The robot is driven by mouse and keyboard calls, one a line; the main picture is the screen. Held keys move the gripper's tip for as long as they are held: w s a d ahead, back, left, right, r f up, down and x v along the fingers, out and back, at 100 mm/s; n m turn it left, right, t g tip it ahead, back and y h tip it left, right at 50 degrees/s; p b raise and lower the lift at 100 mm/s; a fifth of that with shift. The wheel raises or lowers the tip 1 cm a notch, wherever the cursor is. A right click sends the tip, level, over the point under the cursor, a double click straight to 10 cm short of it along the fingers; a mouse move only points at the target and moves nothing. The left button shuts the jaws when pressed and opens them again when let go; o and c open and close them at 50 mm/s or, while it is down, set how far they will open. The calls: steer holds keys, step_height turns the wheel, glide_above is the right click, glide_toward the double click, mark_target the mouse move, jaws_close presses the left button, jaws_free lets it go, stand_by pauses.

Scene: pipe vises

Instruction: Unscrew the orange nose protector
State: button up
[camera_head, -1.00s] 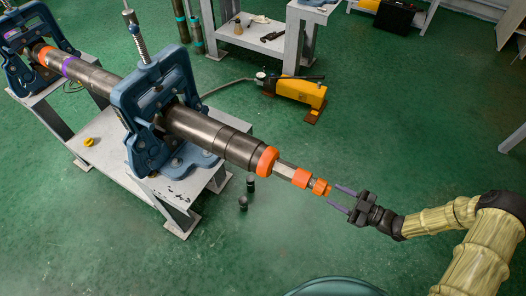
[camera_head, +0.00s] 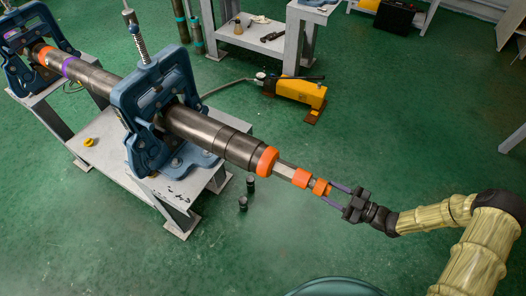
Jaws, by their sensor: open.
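A long dark metal pipe (camera_head: 205,128) is held in blue vises and slopes down to the right. At its right end come an orange ring (camera_head: 266,160), a thin grey rod (camera_head: 284,170), an orange collar (camera_head: 301,178) and a small orange end piece (camera_head: 320,187). I take the end piece as the nose protector. My gripper (camera_head: 333,195) comes in from the right. Its two purple-grey fingers are open, with their tips beside the end piece, one above and one below. I cannot tell whether they touch it.
The near blue vise (camera_head: 150,115) stands on a light metal table (camera_head: 195,190), with a second vise (camera_head: 20,60) at the far left. A yellow hydraulic pump (camera_head: 300,90) and two small black cylinders (camera_head: 243,203) are on the green floor. The floor around the gripper is clear.

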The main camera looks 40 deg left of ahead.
steer(key=c, duration=0.8)
steer(key=n+b, duration=0.1)
steer(key=n, duration=0.8)
steer(key=shift+b, duration=0.3)
steer(key=shift+c, duration=0.2)
steer(key=n+g, duration=0.1)
steer(key=n, duration=0.4)
steer(key=shift+n+b, duration=0.3)
steer(key=shift+n, duration=0.1)
steer(key=shift+f, duration=0.1)
